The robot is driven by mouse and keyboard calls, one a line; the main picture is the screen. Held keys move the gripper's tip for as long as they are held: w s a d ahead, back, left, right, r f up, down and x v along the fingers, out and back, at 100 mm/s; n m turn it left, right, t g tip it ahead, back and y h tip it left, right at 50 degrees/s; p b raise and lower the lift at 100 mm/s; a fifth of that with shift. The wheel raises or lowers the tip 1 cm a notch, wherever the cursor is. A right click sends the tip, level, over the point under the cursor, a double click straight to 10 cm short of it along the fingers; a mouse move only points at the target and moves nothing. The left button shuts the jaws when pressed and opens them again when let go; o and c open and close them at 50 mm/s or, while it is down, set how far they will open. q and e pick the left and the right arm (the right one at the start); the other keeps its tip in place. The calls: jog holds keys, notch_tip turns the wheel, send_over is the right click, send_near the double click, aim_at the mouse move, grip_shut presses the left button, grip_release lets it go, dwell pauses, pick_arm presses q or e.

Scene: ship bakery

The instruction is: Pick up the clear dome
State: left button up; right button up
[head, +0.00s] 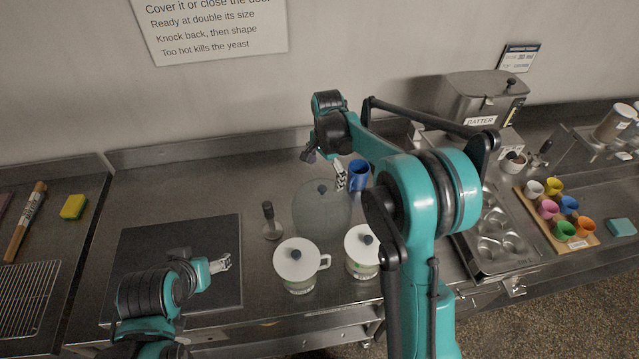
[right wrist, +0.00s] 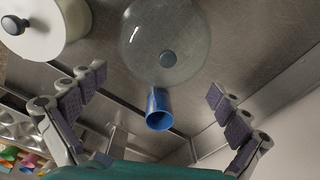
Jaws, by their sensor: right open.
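The clear dome (head: 321,215) is a see-through cover with a dark knob (head: 322,188), standing on the steel counter behind two white lidded pots. It also shows at the top of the right wrist view (right wrist: 160,30). My right gripper (head: 326,167) is open and empty, at the back of the dome near its knob and apart from it. In the right wrist view its two fingers (right wrist: 157,84) are spread wide, with the knob beyond them. My left gripper (head: 221,263) is over the dark mat, away from the dome; its opening is too small to tell.
A blue cup (head: 358,177) stands close to the right of the dome. A muffin tin (head: 490,240) is at right. The dark mat (head: 150,245) is mostly clear.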

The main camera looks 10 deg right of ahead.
aim_at(322, 188)
jog(key=shift+w+a+f+m, duration=0.2)
jog(key=shift+w+f+m, duration=0.25)
jog(key=shift+w, duration=0.25)
notch_tip(322, 188, down, 8)
jog(key=shift+a+r, duration=0.1)
jog(key=shift+s, duration=0.1)
grip_shut()
